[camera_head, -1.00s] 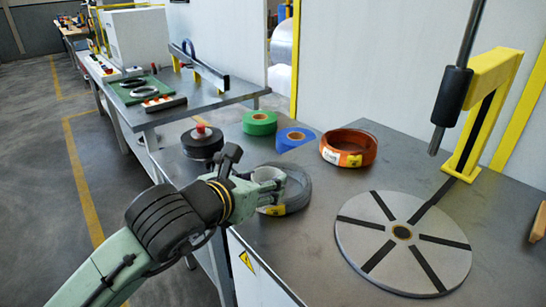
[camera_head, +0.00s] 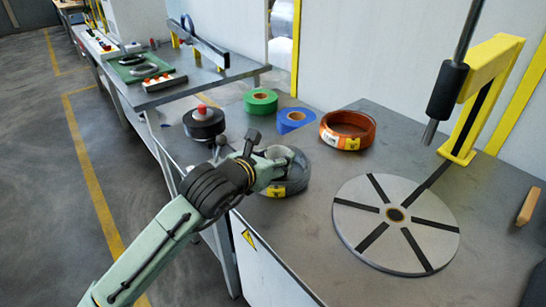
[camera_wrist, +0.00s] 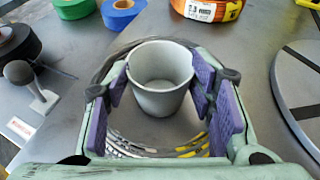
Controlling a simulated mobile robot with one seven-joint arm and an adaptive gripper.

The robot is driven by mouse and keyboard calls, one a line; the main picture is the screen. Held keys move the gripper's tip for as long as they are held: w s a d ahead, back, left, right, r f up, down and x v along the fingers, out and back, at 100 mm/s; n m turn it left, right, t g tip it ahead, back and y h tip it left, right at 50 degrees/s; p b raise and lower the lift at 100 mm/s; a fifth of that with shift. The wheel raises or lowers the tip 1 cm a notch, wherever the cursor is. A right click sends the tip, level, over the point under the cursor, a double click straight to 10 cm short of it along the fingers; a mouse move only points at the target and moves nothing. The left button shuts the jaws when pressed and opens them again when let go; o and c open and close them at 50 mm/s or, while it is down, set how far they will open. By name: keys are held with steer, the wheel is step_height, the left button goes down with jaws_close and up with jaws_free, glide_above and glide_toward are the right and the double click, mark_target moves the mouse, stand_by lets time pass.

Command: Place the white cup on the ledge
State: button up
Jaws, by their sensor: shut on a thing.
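The white cup (camera_wrist: 160,85) looks pale grey in the wrist view and stands upright between the purple-padded fingers of my gripper (camera_head: 272,160). My gripper is shut on it. In the head view the cup (camera_head: 281,153) shows just past the fingers, partly hidden by them. The cup is over the open middle of a grey wire coil (camera_head: 290,184) on the table. I cannot tell whether its base touches the table. No surface clearly stands out as the ledge.
The metal table (camera_head: 300,235) also carries a black spool (camera_head: 204,124), green tape (camera_head: 260,101), blue tape (camera_head: 294,119), an orange coil (camera_head: 347,130) and a round turntable (camera_head: 375,235). A yellow post (camera_head: 480,110) rises behind it. A second table (camera_head: 215,85) stands back left.

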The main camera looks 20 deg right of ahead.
steer(key=shift+f, duration=0.2)
steer(key=o, duration=1.1)
steer(key=shift+c, duration=0.2)
steer(key=shift+r, duration=0.15)
steer(key=shift+r, duration=0.2)
steer(key=b+v, duration=0.4)
steer(key=v, duration=0.8)
